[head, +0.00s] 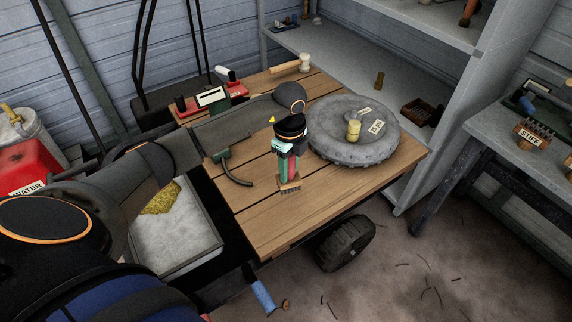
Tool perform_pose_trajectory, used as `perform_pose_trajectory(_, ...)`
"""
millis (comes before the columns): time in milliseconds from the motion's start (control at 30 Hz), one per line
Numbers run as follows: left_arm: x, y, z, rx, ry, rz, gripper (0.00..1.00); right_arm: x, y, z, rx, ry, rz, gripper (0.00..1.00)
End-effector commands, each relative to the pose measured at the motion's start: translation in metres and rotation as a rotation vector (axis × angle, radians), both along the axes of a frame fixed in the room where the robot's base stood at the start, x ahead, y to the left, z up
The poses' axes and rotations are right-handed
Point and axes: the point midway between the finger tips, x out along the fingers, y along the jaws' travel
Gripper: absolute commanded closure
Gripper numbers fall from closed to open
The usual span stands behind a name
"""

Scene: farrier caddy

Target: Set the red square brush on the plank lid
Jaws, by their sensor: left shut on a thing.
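The plank lid (258,220) is a wide surface of brown wooden boards in the middle of the head view. My left gripper (289,172) points down over its front middle part, shut on a small brush (289,187). The brush shows a reddish-brown block with short dark bristles pointing down; the fingers hide its upper part. The bristles are at or just above the boards; I cannot tell whether they touch. My right gripper is not in view.
A round grey disc (335,150) with a small yellowish jar (353,131) lies right of the gripper. A mallet (300,64) and red items (232,88) are behind. The lid's front boards are clear.

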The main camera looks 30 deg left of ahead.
Motion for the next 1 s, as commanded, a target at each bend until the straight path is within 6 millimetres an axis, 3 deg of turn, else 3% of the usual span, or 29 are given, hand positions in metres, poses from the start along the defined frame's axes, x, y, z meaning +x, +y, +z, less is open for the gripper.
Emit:
perform_pose_trajectory(100,0.000,0.005,-0.002,0.001,0.000,0.146,1.00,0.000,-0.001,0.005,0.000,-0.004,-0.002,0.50)
perform_pose_trajectory(300,-0.001,0.008,-0.005,0.001,-0.001,0.259,1.00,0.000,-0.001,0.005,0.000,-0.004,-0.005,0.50)
perform_pose_trajectory(800,-0.001,0.009,-0.003,0.001,0.000,0.264,1.00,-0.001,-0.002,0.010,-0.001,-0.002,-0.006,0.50)
perform_pose_trajectory(1000,-0.001,0.009,-0.022,0.000,0.000,0.264,1.00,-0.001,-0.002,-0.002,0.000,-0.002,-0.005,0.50)
